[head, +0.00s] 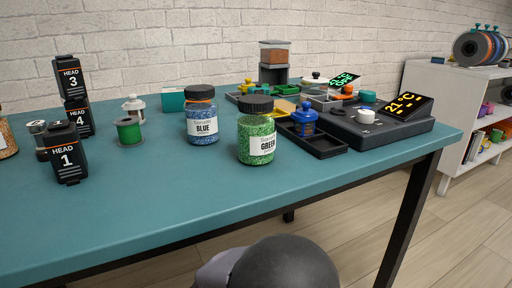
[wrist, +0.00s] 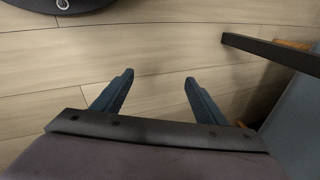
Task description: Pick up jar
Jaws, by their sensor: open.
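Two jars with dark lids stand upright on the teal table (head: 150,200) in the head view. The jar labelled GREEN (head: 257,131) holds green granules and stands nearer the front edge. The jar labelled BLUE (head: 202,116) holds blue granules and stands to its left and a little behind. Part of an orange-filled jar (head: 5,138) is cut off at the left edge. In the wrist view my gripper (wrist: 158,80) is open and empty, with its two blue fingers apart above the wooden floor. No jar shows in the wrist view.
Black HEAD blocks (head: 66,155) stand at the left, near a green spool (head: 129,130). Right of the GREEN jar are a black tray (head: 318,146) holding a blue item and a device with a lit display (head: 405,106). The front-left tabletop is clear. A white shelf (head: 472,85) stands far right.

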